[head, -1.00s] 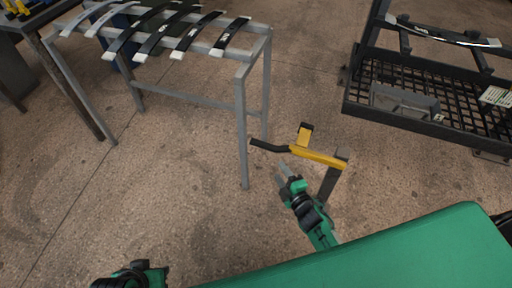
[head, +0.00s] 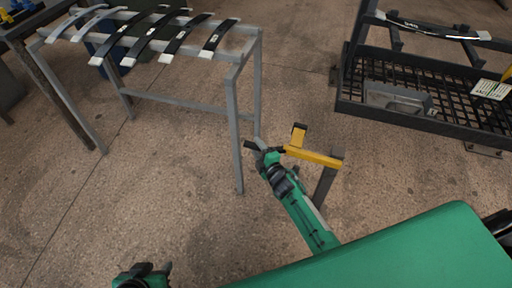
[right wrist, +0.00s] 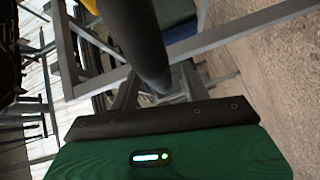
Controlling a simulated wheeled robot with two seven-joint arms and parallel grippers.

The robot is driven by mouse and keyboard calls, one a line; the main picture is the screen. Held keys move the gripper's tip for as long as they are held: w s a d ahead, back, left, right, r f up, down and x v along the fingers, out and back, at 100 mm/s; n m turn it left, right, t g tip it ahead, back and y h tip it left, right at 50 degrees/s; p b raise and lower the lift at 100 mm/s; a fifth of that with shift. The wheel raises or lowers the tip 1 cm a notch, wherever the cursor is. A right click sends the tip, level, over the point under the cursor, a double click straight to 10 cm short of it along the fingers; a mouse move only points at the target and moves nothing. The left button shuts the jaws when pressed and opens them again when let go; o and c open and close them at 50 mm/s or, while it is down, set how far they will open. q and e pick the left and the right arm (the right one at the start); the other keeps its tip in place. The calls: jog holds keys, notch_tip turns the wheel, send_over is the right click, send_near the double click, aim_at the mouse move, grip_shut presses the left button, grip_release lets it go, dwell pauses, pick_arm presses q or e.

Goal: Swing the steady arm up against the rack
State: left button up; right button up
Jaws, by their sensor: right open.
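The steady arm (head: 314,156) is a yellow bar on a dark post, with a yellow upright plate and a black handle (head: 249,146) reaching left towards the grey rack (head: 236,125). My right gripper (head: 258,147) is at the handle, jaws open. In the right wrist view the thick dark handle (right wrist: 138,40) comes down in front of the open jaws (right wrist: 160,92); I cannot tell whether they touch it. The rack carries several dark curved leaf springs. My left gripper (head: 144,274) is low at the bottom edge, its fingers not clear.
A black mesh rack (head: 440,118) stands at the right, with a spring on top, a grey tray (head: 398,98) and a label card (head: 490,89). A brown-legged table stands at the far left. My green base fills the bottom right.

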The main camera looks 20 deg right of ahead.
pick_arm(q)
jog(key=shift+w+d, duration=0.2)
jog(key=shift+d, duration=0.1)
pick_arm(e)
jog(key=shift+x, duration=0.75)
